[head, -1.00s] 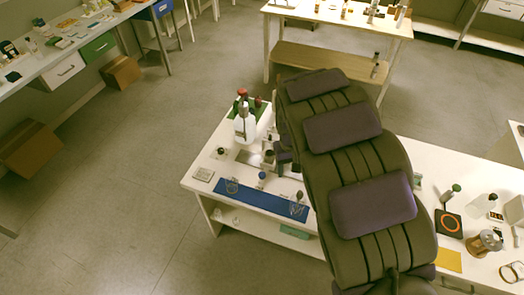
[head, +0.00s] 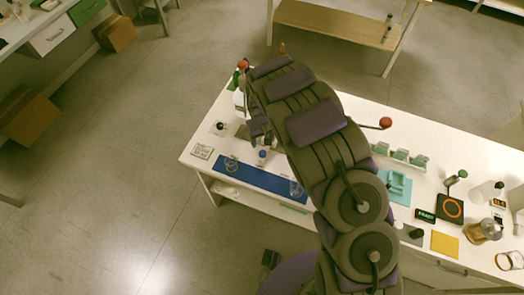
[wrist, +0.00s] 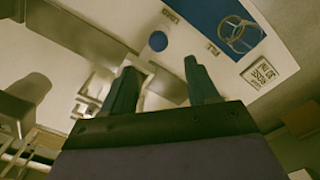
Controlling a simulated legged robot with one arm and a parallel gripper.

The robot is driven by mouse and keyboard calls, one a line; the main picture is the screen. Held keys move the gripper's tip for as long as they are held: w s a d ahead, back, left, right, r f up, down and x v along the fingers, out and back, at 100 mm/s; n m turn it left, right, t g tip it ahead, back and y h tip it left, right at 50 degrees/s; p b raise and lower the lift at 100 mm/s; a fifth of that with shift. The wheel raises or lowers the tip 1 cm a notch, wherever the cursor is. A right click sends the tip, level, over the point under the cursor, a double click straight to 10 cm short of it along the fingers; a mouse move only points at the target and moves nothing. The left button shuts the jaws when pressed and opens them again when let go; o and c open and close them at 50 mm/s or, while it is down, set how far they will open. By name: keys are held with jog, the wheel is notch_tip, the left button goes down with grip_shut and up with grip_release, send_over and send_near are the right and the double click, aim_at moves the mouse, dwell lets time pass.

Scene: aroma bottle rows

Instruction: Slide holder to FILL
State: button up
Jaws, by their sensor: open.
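My gripper (wrist: 162,88) is open in the wrist view, with its two dark fingers apart over the white table. Silver metal parts (wrist: 95,92), perhaps the holder and its track, lie beyond and beside the left finger. I cannot tell which part is the holder. A blue ball knob (wrist: 158,41) shows beyond the fingertips, apart from them. A FILL label (wrist: 212,47) is printed on the table right of the knob, and another label (wrist: 170,13) lies farther off. In the head view my gripper (head: 258,130) is near the blue knob (head: 262,154), partly hidden by my arm.
A blue mat (head: 262,180) bears clear glassware (head: 231,163) at the table's front edge. A printed card (head: 202,151) lies left of it. Teal stands (head: 400,155) and a black pad (head: 450,209) are at the right.

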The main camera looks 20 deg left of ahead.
aim_at(262, 152)
jog(key=f, duration=0.5)
jog(key=f+b, duration=0.1)
jog(key=f, duration=0.2)
jog(key=shift+s+d+f, duration=0.1)
jog(key=shift+d+f, duration=0.1)
jog(key=shift+d, duration=0.2)
jog(key=shift+a+f, duration=0.1)
jog(key=shift+f, duration=0.25)
jog(key=shift+a, duration=0.25)
jog(key=shift+d, duration=0.2)
jog(key=c, duration=0.6)
grip_shut()
jog(key=shift+a, duration=0.1)
